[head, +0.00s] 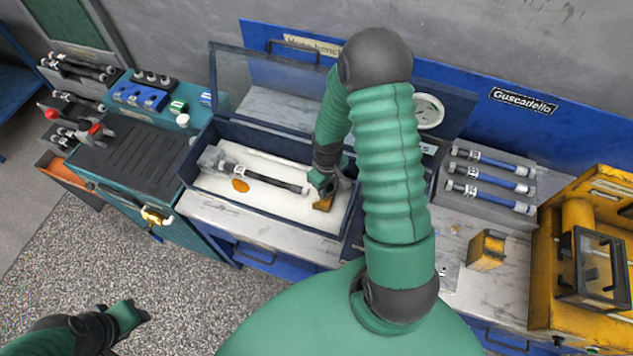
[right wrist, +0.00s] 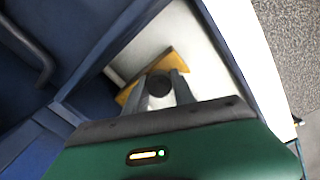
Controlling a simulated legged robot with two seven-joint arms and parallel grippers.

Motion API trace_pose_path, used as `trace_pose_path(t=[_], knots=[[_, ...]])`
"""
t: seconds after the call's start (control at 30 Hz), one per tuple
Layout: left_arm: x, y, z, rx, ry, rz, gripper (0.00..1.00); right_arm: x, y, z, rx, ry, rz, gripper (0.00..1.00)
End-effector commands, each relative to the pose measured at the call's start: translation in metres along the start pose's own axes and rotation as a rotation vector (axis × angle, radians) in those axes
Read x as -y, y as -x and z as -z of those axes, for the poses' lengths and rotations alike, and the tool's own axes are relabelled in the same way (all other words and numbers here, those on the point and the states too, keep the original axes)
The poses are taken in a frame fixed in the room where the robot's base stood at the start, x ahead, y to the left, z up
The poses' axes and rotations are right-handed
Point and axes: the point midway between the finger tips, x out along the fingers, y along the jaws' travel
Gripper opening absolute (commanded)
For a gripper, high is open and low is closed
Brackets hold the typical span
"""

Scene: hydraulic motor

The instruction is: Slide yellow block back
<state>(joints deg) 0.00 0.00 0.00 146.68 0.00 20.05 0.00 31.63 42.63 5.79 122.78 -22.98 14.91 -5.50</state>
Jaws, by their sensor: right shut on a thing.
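A small yellow block (head: 323,204) sits at the right end of the white-floored bin in the open blue case. My right gripper (head: 325,183) reaches down into that bin and is shut on the yellow block, partly covering it. In the right wrist view the yellow block (right wrist: 160,63) lies across the fingertips, with a dark round part (right wrist: 158,86) between the two fingers. My left gripper (head: 130,315) is at the lower left, over the floor and away from the bench; its finger gap is unclear.
A dark rod with clear ends (head: 262,178) and an orange patch (head: 240,185) lie in the blue case (head: 270,215), left of my gripper. Another yellow block (head: 487,250) stands on the bench. A grey rack (head: 455,200) holds several tubes. A yellow machine (head: 585,255) stands far right.

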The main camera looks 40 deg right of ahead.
Motion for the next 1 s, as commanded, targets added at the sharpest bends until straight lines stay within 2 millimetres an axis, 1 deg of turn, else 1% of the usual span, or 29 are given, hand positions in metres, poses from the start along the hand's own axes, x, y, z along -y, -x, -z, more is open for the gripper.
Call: trace_pose_path(t=[0.27,0.3,0.4,0.43,0.67,0.77,0.87,0.97,1.0], knots=[[0.000,0.000,0.000,0.000,0.000,0.000,0.36,-0.001,0.000,0.000,-0.001,0.001,-0.001,0.00],[0.000,0.000,0.000,0.000,0.000,0.000,0.36,-0.001,0.000,0.000,-0.001,0.001,-0.001,0.36],[0.000,0.000,0.000,0.000,0.000,0.000,0.36,-0.001,0.000,0.000,-0.001,0.001,-0.001,0.49],[0.000,0.000,0.000,0.000,0.000,0.000,0.36,-0.001,0.000,0.000,-0.001,0.001,-0.001,0.51],[0.000,0.000,0.000,0.000,0.000,0.000,0.36,-0.001,0.000,0.000,-0.001,0.001,0.000,0.51],[0.000,0.000,0.000,0.000,0.000,0.000,0.36,-0.001,0.004,0.000,-0.002,0.000,-0.001,0.51],[0.000,0.001,0.000,0.000,0.000,0.000,0.36,-0.001,0.017,0.001,-0.005,-0.001,-0.001,0.51],[0.000,0.002,0.001,0.000,0.000,0.000,0.36,-0.002,0.042,0.002,-0.008,-0.001,-0.003,0.51],[0.000,0.003,0.001,0.000,0.000,0.000,0.36,-0.002,0.054,0.001,-0.008,-0.002,-0.004,0.51]])
